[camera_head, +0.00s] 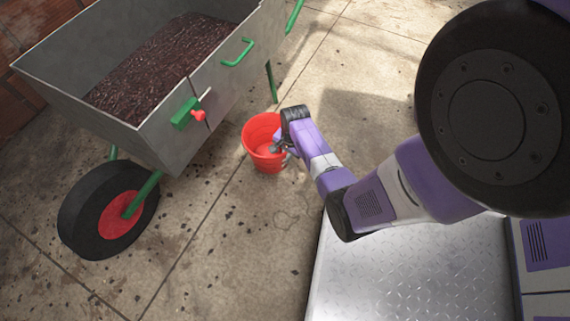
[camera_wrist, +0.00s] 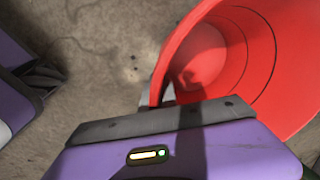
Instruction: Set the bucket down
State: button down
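The red bucket (camera_head: 257,131) is beside the cart, left of my forearm in the head view. It fills the upper right of the wrist view (camera_wrist: 240,60), its open mouth facing the camera and its inside looking empty. My gripper (camera_head: 282,147) is at the bucket's right rim. In the wrist view the fingers (camera_wrist: 158,98) show at the near rim, one on each side of its wall, and look shut on it. The bucket looks roughly upright and close to the concrete floor. I cannot tell whether its base touches the floor.
A grey metal cart (camera_head: 165,140) with green handles, a red-tipped latch and dark red contents stands at the left, on a black wheel (camera_head: 90,215). A brick wall (camera_head: 20,105) is behind it. The concrete floor (camera_head: 235,250) in front of the bucket is open, with scattered dark specks.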

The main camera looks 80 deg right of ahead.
notch_tip(320, 180, down, 4)
jog(key=shift+r+b, duration=0.1)
jog(key=shift+b, duration=1)
jog(key=c, duration=2.1)
grip_release()
jog(key=shift+f, duration=0.2)
jog(key=o, duration=0.4)
